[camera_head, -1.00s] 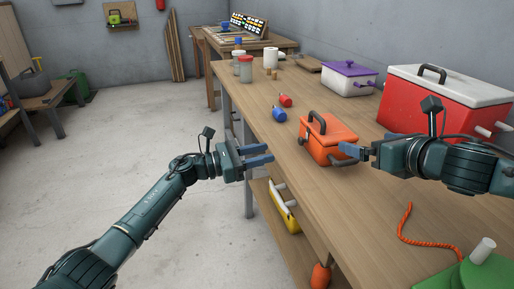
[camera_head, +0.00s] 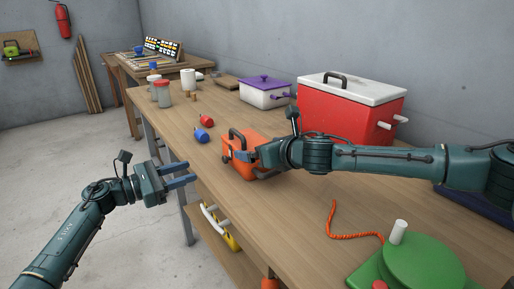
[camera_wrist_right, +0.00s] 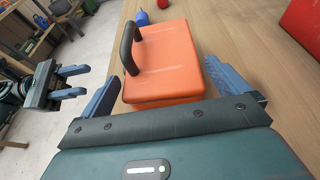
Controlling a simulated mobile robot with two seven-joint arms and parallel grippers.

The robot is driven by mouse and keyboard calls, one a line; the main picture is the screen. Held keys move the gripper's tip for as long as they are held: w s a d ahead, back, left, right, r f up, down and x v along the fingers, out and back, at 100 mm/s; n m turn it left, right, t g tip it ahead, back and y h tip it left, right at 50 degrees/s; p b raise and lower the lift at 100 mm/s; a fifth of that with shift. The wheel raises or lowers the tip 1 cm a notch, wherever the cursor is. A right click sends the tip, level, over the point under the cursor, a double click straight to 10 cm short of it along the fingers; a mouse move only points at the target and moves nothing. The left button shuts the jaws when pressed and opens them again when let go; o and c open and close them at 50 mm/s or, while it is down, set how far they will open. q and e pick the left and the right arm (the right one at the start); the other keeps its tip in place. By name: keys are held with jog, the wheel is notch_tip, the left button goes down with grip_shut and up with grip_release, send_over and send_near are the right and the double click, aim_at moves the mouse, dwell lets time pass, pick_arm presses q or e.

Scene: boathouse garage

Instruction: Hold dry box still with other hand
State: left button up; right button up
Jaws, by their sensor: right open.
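The orange dry box (camera_head: 240,152) with a dark handle stands upright near the left edge of the workbench. In the right wrist view the dry box (camera_wrist_right: 165,60) lies between the two fingers of my right gripper (camera_wrist_right: 162,74). That gripper is open, one finger at each side of the box; I cannot tell whether either touches it. In the head view my right gripper (camera_head: 252,158) covers the near right part of the box. My left gripper (camera_head: 190,172) is open and empty, off the bench edge and left of the box.
A red cooler (camera_head: 345,110) and a white pot with purple lid (camera_head: 265,92) stand behind.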

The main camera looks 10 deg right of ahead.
jog(key=shift+x, duration=1.1)
jog(key=shift+c, duration=0.2)
